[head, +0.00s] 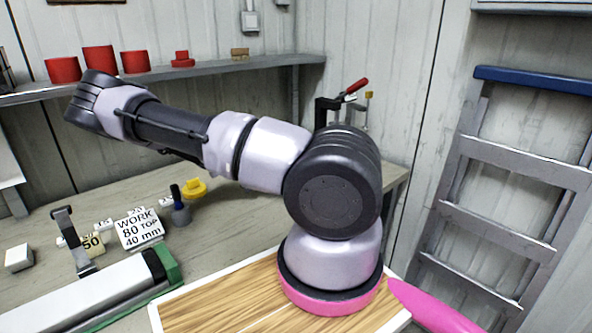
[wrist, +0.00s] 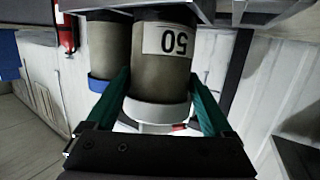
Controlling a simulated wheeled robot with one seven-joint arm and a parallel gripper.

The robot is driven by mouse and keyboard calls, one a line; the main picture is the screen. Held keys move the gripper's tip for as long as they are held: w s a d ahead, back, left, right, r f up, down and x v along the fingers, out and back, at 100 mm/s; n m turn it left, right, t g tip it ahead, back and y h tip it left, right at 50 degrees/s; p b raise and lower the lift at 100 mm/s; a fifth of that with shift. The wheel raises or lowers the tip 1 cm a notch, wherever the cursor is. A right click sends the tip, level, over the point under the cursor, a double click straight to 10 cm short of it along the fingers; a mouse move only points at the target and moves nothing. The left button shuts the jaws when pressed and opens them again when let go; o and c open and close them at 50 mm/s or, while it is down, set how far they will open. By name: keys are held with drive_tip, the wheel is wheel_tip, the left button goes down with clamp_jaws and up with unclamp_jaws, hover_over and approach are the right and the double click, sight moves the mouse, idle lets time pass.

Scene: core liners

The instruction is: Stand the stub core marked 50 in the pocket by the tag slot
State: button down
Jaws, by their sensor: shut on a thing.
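In the wrist view a grey-brown stub core (wrist: 160,72) has a white label reading 50, upside down in the picture, and a white end towards my gripper. My gripper (wrist: 160,95) is shut on this core, with one green finger on each side of it. A second, similar core (wrist: 108,50) with a blue end is just left of it, partly behind the left finger. The far ends of both cores meet the edge of a grey surface (wrist: 150,12) at the top. I cannot make out the pocket or tag slot. My gripper is not in the head view.
In the head view a white card (head: 139,229) reads WORK 80 TOP 40 mm. A yellowish piece marked 50 (head: 92,242) sits left of it, by a dark upright bracket (head: 70,240). A yellow piece (head: 194,188) lies behind. Red cylinders (head: 99,60) stand on the shelf.

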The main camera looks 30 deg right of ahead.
drive_tip(key=shift+s+d+f+t+y, duration=0.1)
drive_tip(key=shift+s+d+t+y, duration=0.2)
drive_tip(key=shift+d+t+y, duration=0.55)
unclamp_jaws()
drive_tip(key=shift+a+g+y, duration=0.15)
drive_tip(key=shift+g+y, duration=0.1)
drive_tip(key=shift+g, duration=0.1)
drive_tip(key=v, duration=1.2)
drive_tip(key=s+a+r+n+t+y, duration=0.4)
drive_tip(key=s+r+n, duration=0.2)
drive_tip(key=r, duration=0.4)
drive_tip(key=s+a+r+n+t+y, duration=0.4)
drive_tip(key=s+a+r+n+y, duration=0.1)
drive_tip(key=r, duration=0.6)
drive_tip(key=s+a+r+n+t+y, duration=0.4)
drive_tip(key=s+r+n, duration=0.3)
drive_tip(key=s+r, duration=0.2)
drive_tip(key=shift+s+a+r+y, duration=0.15)
drive_tip(key=shift+a+r+y, duration=0.55)
drive_tip(key=shift+a, duration=0.05)
